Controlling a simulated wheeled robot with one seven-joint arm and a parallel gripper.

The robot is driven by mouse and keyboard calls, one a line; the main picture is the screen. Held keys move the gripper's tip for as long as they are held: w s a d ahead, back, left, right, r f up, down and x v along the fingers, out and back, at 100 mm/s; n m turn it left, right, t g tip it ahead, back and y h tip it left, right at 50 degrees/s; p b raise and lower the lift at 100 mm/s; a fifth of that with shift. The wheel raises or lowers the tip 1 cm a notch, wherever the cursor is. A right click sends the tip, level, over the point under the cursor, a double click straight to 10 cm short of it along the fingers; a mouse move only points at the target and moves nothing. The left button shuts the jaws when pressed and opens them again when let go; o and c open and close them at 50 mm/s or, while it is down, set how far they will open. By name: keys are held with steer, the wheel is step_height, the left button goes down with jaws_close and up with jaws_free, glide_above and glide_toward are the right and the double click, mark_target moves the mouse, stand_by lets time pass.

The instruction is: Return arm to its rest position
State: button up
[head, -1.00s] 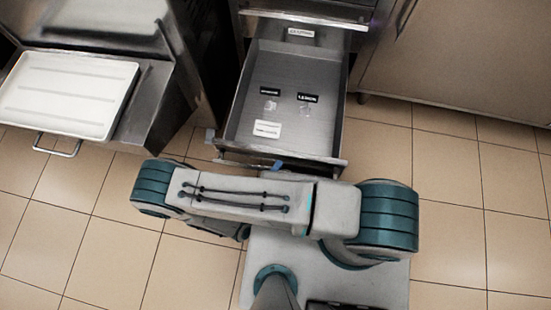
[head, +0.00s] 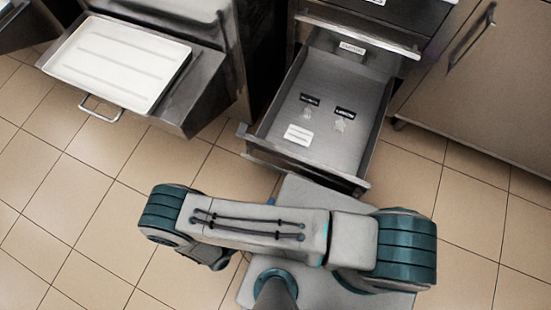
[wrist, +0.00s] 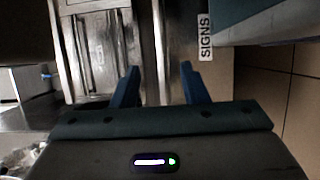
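My gripper (wrist: 160,86) shows in the wrist view with its two blue fingers apart and nothing between them. Beyond the fingers are metal surfaces and a white label reading "SIGNS" (wrist: 205,37). In the head view my arm is folded across the lower middle, above my base. The gripper itself cannot be made out in the head view.
An open metal drawer (head: 362,130) with small labels inside stands just beyond my base. A white tray (head: 120,62) rests on a metal shelf at the upper left. A cabinet (head: 495,90) stands at the right. Tiled floor (head: 70,180) is clear on the left.

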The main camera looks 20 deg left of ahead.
steer(key=shift+s, duration=0.1)
stand_by(0.5)
steer(key=w+d+r+m+g+h+p, duration=0.1)
steer(key=w+r+m+g+p, duration=0.35)
steer(key=r, duration=0.75)
steer(key=w+d+r+m+g+h+p, duration=0.1)
steer(key=w+r+g+p, duration=0.2)
steer(key=w+r+g, duration=0.65)
steer(key=w+d+r+m+g+h+p, duration=0.1)
steer(key=w+r+m+p, duration=0.25)
steer(key=r, duration=1.05)
steer(key=d+r+m+y+p, duration=0.1)
steer(key=d+r+y+p, duration=0.2)
steer(key=d+r, duration=0.4)
steer(key=d+r+m+t+y+p, duration=0.1)
steer(key=d+r+y+p, duration=0.3)
steer(key=r, duration=1.1)
steer(key=d+r+m+y+p, duration=0.2)
steer(key=d+r+p, duration=0.5)
steer(key=d+r, duration=0.4)
steer(key=shift+w+d+y, duration=0.15)
steer(key=shift+w+y, duration=0.3)
steer(key=shift+y, duration=0.25)
